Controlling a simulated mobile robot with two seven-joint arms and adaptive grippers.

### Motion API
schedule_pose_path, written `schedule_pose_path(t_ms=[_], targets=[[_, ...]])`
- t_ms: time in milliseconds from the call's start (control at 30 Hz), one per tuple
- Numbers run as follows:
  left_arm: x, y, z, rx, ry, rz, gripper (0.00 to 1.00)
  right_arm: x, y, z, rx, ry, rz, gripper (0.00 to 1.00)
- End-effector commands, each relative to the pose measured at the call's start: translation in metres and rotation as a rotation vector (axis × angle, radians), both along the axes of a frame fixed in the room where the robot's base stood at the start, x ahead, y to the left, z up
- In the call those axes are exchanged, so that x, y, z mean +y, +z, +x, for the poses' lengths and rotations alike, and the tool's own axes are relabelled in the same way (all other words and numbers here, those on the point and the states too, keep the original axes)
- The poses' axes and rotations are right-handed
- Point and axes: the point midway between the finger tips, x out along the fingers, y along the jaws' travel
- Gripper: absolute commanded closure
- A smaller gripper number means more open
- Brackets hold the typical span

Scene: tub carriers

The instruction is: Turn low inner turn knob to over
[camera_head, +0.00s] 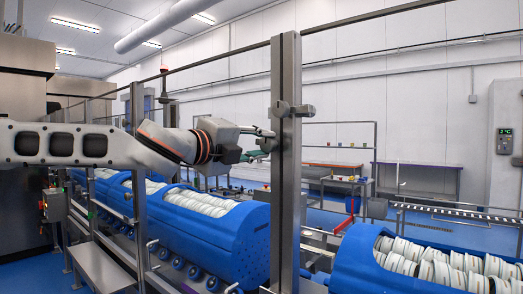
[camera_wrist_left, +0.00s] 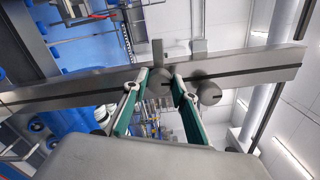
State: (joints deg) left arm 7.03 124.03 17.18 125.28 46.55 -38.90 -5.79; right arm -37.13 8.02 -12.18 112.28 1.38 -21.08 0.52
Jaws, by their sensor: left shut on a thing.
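A steel post (camera_head: 287,200) stands upright right of the middle in the head view, with knob-like fittings (camera_head: 303,110) on it. In the left wrist view the post (camera_wrist_left: 250,68) crosses the picture as a slanted bar. My left gripper (camera_head: 268,142) reaches the post from the left, below these fittings. In the wrist view its green-padded fingers (camera_wrist_left: 160,76) are on both sides of a round grey knob (camera_wrist_left: 157,80), shut on it. The knob's exact turn position is unclear. My right gripper is not in view.
A blue tub carrier (camera_head: 235,242) filled with white tubs stands behind the post. Another blue carrier (camera_head: 360,265) stands at the lower right. A steel rail runs along the top of the post. A steel bench (camera_head: 100,268) is at the lower left.

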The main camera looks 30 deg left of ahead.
Motion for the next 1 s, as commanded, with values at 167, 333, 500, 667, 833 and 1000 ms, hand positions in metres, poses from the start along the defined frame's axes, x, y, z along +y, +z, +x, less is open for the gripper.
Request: schedule_pose_path(t_ms=[167,333,500,667,833,1000], targets=[[-0.0002,-0.0015,0.0002,0.007,-0.001,-0.068,0.95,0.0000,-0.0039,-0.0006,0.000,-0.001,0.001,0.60],[-0.0001,-0.0009,0.0001,0.008,-0.001,-0.100,0.95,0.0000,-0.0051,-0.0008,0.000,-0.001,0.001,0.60],[-0.0001,-0.0005,-0.0001,0.009,-0.001,-0.109,0.95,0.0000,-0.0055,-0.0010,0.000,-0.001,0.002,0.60],[-0.0002,-0.0003,-0.0001,0.009,-0.001,-0.109,0.95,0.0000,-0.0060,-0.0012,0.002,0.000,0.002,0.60],[-0.0001,-0.0003,-0.0001,0.009,-0.001,-0.108,0.60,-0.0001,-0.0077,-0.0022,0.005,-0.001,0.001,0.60],[-0.0001,-0.0004,-0.0001,0.009,-0.001,-0.107,0.57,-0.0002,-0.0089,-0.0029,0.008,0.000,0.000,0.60]])
